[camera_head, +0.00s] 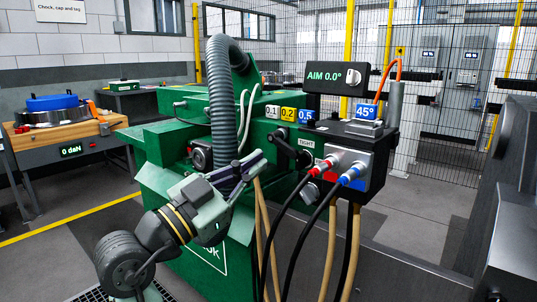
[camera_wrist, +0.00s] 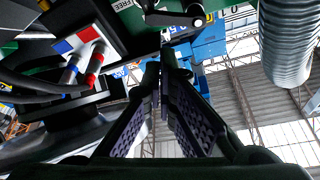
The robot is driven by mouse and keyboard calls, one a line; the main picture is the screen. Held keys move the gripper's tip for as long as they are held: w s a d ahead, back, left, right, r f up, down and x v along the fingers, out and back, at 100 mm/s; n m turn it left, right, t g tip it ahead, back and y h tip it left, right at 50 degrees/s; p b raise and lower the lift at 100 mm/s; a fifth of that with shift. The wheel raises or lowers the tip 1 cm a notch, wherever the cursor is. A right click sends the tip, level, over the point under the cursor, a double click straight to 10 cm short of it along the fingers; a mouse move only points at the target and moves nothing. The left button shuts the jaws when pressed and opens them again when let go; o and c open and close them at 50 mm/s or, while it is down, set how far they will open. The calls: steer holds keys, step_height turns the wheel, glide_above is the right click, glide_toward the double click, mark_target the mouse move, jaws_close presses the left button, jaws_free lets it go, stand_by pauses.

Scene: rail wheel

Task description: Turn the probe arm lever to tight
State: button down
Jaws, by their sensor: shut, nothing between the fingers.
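The probe arm lever (camera_head: 285,146) is a short black lever on the black probe housing, beside the white TIGHT label (camera_head: 306,143). In the wrist view the lever (camera_wrist: 172,18) is at the top, a black bar with a pale round end. A FREE label (camera_wrist: 122,4) is at its left. My gripper (camera_head: 260,156) is just left of and below the lever in the head view. In the wrist view the fingertips of my gripper (camera_wrist: 163,62) are together and empty, below the lever in the picture. I cannot tell whether they touch it.
Red and blue connectors with black cables (camera_head: 322,168) stick out right of the lever. A grey corrugated hose (camera_head: 222,100) hangs close behind my gripper. Tan hoses (camera_head: 264,225) hang below.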

mark_target(294, 153)
steer(key=p+x, duration=0.2)
steer(key=x, duration=0.7)
steer(key=shift+f+m+g+b, duration=0.45)
steer(key=shift+m+b, duration=0.65)
steer(key=shift+b, duration=0.3)
steer(key=shift+f+m+g+h+b, duration=0.45)
steer(key=shift+m+b, duration=0.35)
steer(key=shift+b, duration=0.35)
steer(key=m+b, duration=0.1)
steer(key=f+m+b, duration=0.1)
steer(key=m+b, duration=0.1)
steer(key=shift+w+a+f+g, duration=0.1)
steer(key=shift+a+f+g, duration=0.1)
steer(key=shift+g, duration=0.2)
steer(key=m+b, duration=0.1)
steer(key=m, duration=0.1)
steer(key=w+a+f+m+g+b, duration=0.1)
steer(key=m, duration=0.2)
steer(key=f+m+g+b, duration=0.1)
steer(key=m, duration=0.1)
steer(key=shift+w+a+f+y+b, duration=0.2)
steer(key=shift+a+y+b, duration=0.15)
steer(key=shift+a, duration=0.15)
